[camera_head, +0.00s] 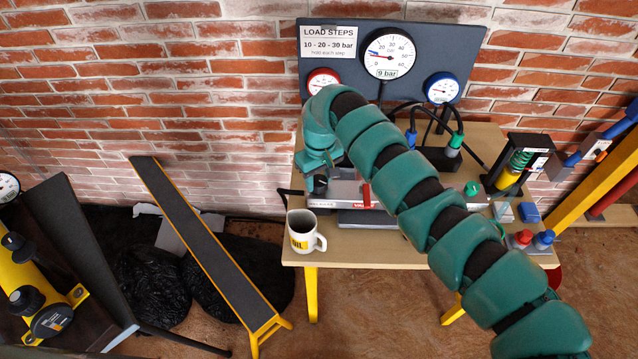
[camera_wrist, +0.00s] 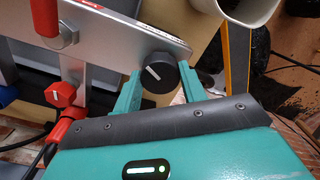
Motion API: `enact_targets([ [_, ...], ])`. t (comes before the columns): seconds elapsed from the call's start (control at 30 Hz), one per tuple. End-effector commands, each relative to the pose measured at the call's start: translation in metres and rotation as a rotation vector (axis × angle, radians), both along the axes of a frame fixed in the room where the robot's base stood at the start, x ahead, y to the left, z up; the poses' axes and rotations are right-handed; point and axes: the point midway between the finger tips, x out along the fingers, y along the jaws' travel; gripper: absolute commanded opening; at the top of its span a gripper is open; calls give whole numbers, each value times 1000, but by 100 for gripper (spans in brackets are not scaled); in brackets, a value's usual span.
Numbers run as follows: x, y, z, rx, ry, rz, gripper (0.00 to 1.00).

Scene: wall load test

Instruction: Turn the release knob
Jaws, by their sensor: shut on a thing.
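The release knob (camera_wrist: 158,75) is a round black knob with a white pointer line, on the silver face of the pump unit (camera_wrist: 110,30) in the wrist view. My gripper (camera_wrist: 160,86) has its two teal fingers on either side of the knob, shut on it. The large gauge (camera_head: 388,56) on the dark panel has a display reading 9 bar.
A white mug (camera_head: 303,234) stands at the table's (camera_head: 360,245) front left corner, close to my gripper. A red knob (camera_wrist: 60,93) and hoses lie to the left in the wrist view. A red-rimmed gauge (camera_head: 322,82) and a blue-rimmed gauge (camera_head: 441,88) flank the panel.

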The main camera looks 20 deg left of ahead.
Motion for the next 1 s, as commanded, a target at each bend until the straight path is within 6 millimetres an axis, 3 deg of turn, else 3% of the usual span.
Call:
enact_targets([
  [0.5,1,0,-2,1,-3,390,18],
  [1.0,1,0,1,0,-1,496,18],
])
